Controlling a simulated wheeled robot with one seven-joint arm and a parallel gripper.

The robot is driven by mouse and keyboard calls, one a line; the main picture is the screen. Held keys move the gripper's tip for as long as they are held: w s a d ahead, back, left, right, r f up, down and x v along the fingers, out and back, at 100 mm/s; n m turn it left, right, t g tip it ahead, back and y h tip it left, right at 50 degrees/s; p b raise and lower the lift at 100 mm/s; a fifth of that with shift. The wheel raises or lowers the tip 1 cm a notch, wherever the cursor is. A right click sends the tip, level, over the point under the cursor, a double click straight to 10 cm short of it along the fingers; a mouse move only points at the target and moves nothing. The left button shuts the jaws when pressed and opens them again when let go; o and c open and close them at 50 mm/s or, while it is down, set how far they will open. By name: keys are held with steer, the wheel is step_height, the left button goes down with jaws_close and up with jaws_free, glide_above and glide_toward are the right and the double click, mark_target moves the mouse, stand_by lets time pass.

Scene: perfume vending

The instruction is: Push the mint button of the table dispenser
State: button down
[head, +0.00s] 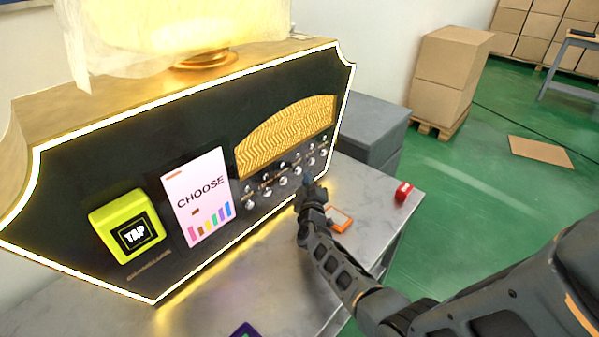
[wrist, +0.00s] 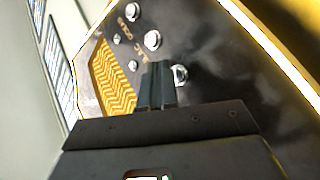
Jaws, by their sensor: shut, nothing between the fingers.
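The table dispenser (head: 120,195) is a black panel with a glowing white edge, in the left half of the head view. Its round silver buttons (head: 283,182) sit in rows below a gold patterned grille (head: 290,135). I cannot read which button is mint. My gripper (head: 308,184) is shut and empty in front of the lower right buttons. In the wrist view its fingertips (wrist: 157,70) are beside a silver button (wrist: 180,75) and partly overlap it. I cannot tell whether they touch it. Other buttons (wrist: 152,40) show up and left of the fingertips.
A yellow TAP box (head: 128,227) and a CHOOSE card (head: 197,195) are on the panel's left. An orange-edged item (head: 339,219) and a red item (head: 403,193) lie on the grey table (head: 290,290). Cardboard boxes (head: 445,80) stand behind on the green floor.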

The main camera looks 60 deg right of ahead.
steer(key=shift+w, duration=0.15)
stand_by(0.7)
steer(key=shift+w, duration=0.25)
steer(key=shift+w+d, duration=0.2)
steer(key=shift+w, duration=0.25)
stand_by(0.9)
steer(key=shift+s, duration=0.1)
steer(key=shift+s+a+p, duration=0.25)
steer(key=shift+s+p, duration=0.25)
steer(key=shift+s, duration=0.25)
steer(key=shift+s+a+p, duration=0.2)
steer(key=shift+s+p, duration=0.1)
steer(key=shift+s, duration=0.5)
steer(key=shift+s+a+p, duration=0.15)
steer(key=shift+s+p, duration=0.1)
steer(key=shift+s, duration=0.6)
steer(key=shift+s+a+p, duration=0.2)
steer(key=shift+s+p, duration=0.1)
steer(key=shift+s, duration=0.5)
